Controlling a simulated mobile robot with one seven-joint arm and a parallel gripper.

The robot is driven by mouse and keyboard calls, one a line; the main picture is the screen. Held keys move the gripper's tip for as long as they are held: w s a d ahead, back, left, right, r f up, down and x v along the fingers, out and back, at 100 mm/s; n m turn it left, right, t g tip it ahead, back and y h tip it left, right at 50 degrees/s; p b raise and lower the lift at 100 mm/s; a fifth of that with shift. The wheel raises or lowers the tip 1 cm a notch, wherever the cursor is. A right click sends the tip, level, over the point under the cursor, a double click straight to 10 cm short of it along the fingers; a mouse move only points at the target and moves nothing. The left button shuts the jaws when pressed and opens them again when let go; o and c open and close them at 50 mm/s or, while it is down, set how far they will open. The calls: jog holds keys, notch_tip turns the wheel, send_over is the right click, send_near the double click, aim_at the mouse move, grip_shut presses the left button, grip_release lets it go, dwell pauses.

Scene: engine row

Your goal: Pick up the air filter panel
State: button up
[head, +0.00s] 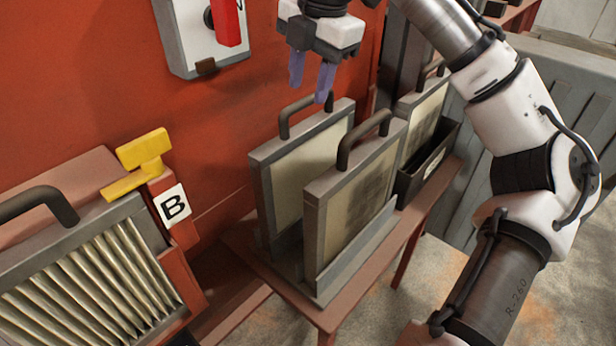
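Flat grey-framed filter panels with dark top handles stand upright in a rack (362,252). The front panel (355,205) shows a cream, partly dirty face. Another panel (300,165) stands just behind it to the left, and a third panel (424,120) stands further right. A pleated filter panel (95,275) with a dark handle sits at the lower left in a red housing. I cannot tell which one the task means. My gripper (311,80) is open and empty, its purple fingers pointing down over the left rack panel's handle (300,112). One fingertip overlaps that handle in view; contact is unclear.
A yellow latch (140,165) and a "B" label (174,206) are beside the pleated panel. A switch box with a red lever (227,22) hangs on the red wall. A dark bin (428,165) is right of the rack, on the reddish stand (335,315).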

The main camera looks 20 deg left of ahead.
aim_at(311, 96)
jog(key=f, duration=0.4)
jog(key=shift+w+a+f, duration=0.1)
jog(key=shift+w, duration=0.25)
grip_shut()
dwell(1.0)
